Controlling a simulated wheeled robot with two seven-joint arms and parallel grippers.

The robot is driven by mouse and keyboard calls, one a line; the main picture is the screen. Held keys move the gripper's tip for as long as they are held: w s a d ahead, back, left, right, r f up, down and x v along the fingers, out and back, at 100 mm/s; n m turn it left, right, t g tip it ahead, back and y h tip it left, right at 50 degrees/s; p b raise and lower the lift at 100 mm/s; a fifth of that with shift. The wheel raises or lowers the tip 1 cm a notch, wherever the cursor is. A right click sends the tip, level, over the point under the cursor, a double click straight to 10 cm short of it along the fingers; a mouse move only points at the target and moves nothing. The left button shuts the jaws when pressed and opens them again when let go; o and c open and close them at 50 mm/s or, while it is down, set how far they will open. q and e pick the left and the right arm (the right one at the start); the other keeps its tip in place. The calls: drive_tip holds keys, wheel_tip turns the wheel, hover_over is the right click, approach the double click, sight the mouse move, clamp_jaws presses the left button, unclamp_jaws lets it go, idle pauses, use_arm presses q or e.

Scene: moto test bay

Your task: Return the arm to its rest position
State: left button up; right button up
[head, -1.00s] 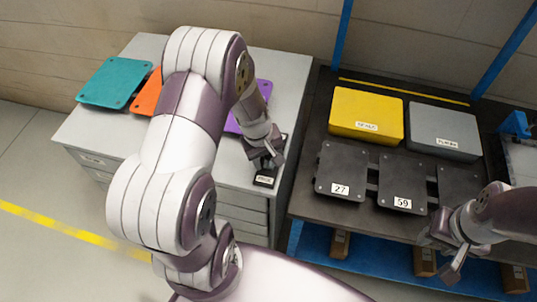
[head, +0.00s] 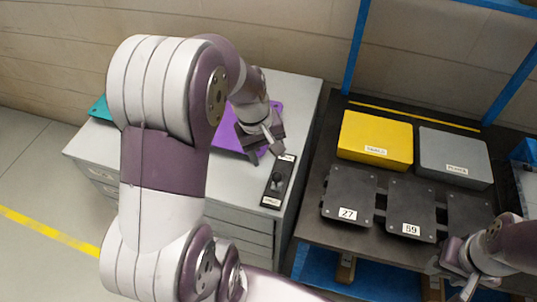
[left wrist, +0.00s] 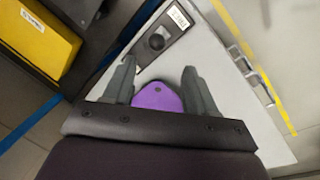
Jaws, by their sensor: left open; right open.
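My left arm crosses the left half of the head view. My right gripper (head: 452,275) is at the lower right of the head view, open, near the dark bench's front edge.
The grey cabinet (head: 225,205) carries a teal plate (head: 99,108), mostly hidden by my arm. The dark bench (head: 310,225) holds a yellow box (head: 375,137), a grey box (head: 454,158) and black plates marked 27 (head: 348,193) and 59 (head: 411,205). Blue posts (head: 357,45) rise behind it.

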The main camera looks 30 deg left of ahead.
use_arm(q)
drive_tip(key=s+d+f+m+y, duration=0.1)
drive_tip(key=s+d+m, duration=0.6)
drive_tip(key=m, duration=0.2)
drive_tip(key=shift+m+y, duration=0.3)
